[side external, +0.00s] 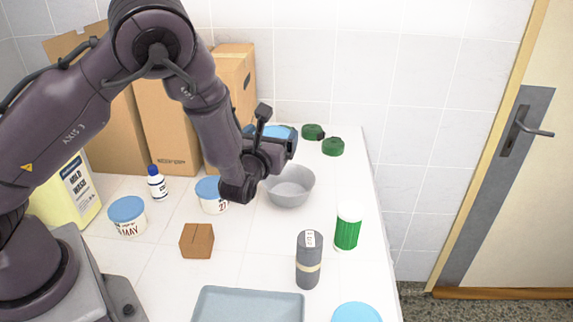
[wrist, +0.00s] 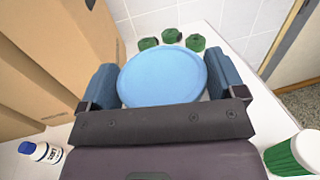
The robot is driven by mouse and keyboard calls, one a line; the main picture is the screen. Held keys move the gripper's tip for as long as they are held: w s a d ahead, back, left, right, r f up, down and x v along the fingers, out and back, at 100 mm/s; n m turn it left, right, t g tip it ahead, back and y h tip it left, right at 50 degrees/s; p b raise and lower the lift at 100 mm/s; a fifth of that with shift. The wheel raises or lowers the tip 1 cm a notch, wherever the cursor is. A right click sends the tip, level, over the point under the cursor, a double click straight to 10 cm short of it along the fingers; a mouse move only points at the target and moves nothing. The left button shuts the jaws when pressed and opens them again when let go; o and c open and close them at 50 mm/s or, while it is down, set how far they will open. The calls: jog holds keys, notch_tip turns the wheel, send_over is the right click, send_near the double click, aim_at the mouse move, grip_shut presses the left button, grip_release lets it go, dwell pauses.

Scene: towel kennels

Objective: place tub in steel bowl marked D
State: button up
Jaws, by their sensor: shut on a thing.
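My gripper (side external: 272,143) is shut on a tub with a blue lid (wrist: 162,77), one finger on each side of it. In the side external view the lid of this tub (side external: 279,131) shows just past the gripper, and its body is mostly hidden. A grey steel bowl (side external: 291,187) stands on the counter, below the held tub in the picture. No letter on the bowl can be read, and the wrist view does not show it. Two other blue-lidded tubs, one marked MAY (side external: 127,215) and one near the gripper (side external: 210,195), stand on the counter at left.
Cardboard boxes (side external: 165,130) stand along the back left. Green objects (side external: 333,147) lie at the back right. A green-and-white canister (side external: 347,228) and a dark grey canister (side external: 309,260) stand in front of the bowl. A small brown box (side external: 197,241) and a tray (side external: 248,306) are nearer.

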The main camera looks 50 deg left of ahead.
jog(key=w+f, duration=0.4)
jog(key=f, duration=0.1)
jog(key=shift+w+a+f, duration=0.15)
jog(key=shift+a+f, duration=0.05)
jog(key=shift+w+f, duration=0.15)
jog(key=shift+f, duration=1.5)
jog(key=shift+f, duration=0.6)
jog(key=o, duration=0.8)
